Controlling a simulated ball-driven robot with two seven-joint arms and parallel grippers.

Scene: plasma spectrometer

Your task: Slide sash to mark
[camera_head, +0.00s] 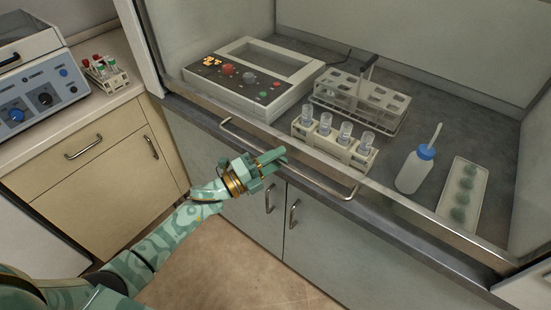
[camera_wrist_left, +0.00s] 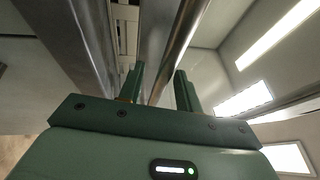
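The sash is a clear pane with a metal bottom rail (camera_head: 409,211) across the front of the hood, in the head view. A long bar handle (camera_head: 318,180) stands out along the rail. My left gripper (camera_head: 272,158) is at the handle, near its middle, and hides part of it. In the left wrist view my left gripper (camera_wrist_left: 159,85) has its fingers apart, and the metal handle bar (camera_wrist_left: 183,38) runs down toward the gap between them. I cannot tell whether a finger touches the bar. No height mark can be made out. My right gripper is not in view.
Inside the hood stand a control box (camera_head: 243,97), a tube rack (camera_head: 361,98), a vial holder (camera_head: 333,142), a wash bottle (camera_head: 414,170) and a white tray (camera_head: 472,188). Cabinet doors (camera_head: 242,208) are below. A bench (camera_head: 117,95) with an instrument (camera_head: 38,75) is at left.

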